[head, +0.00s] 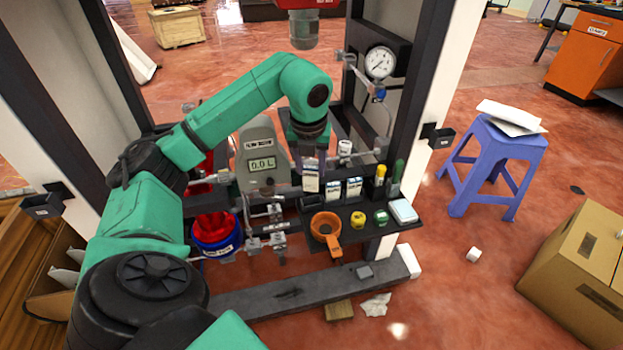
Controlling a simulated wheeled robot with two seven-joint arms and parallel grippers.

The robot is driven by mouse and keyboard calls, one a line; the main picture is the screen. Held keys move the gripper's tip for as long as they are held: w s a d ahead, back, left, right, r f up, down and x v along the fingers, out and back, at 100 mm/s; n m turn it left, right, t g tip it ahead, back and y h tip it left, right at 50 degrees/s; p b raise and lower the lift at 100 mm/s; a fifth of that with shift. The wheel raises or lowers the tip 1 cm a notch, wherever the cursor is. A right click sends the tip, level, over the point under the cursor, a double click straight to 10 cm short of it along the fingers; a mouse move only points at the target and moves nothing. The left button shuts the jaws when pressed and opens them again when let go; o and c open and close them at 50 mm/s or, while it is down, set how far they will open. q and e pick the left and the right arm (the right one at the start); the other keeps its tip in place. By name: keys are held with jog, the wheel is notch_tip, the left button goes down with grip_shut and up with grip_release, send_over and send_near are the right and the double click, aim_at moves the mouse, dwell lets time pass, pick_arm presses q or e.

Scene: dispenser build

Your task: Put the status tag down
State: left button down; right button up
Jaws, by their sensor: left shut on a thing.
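My left gripper (311,162) reaches in from the left over the dark shelf (385,228) and points down. Its fingers are shut on a small white tag (311,180) with dark print, which seems to be the status tag. The tag hangs upright below the fingers, just left of two similar white labelled pieces (333,189) and (354,187). I cannot tell whether the tag touches the shelf or what is behind it. The lettering is too small to read. My right gripper is out of view.
On the shelf are an orange ring with a handle (326,228), a yellow cap (358,218), a green cap (381,216) and a white pad (403,211). A grey meter (262,152) stands left of the gripper. A pressure gauge (380,62) hangs at the back right.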

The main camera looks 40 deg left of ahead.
aim_at(310, 170)
pick_arm(q)
jog(key=shift+x, duration=1.1)
jog(key=shift+s+d+f, duration=0.15)
jog(key=shift+s+f, duration=0.05)
jog(key=shift+f, duration=0.1)
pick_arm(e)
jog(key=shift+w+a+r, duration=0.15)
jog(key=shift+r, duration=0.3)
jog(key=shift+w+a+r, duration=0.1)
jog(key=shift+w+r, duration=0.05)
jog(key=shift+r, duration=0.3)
pick_arm(q)
jog(key=shift+f+b, duration=0.2)
jog(key=shift+b, duration=0.1)
jog(key=shift+c, duration=1.9)
grip_release()
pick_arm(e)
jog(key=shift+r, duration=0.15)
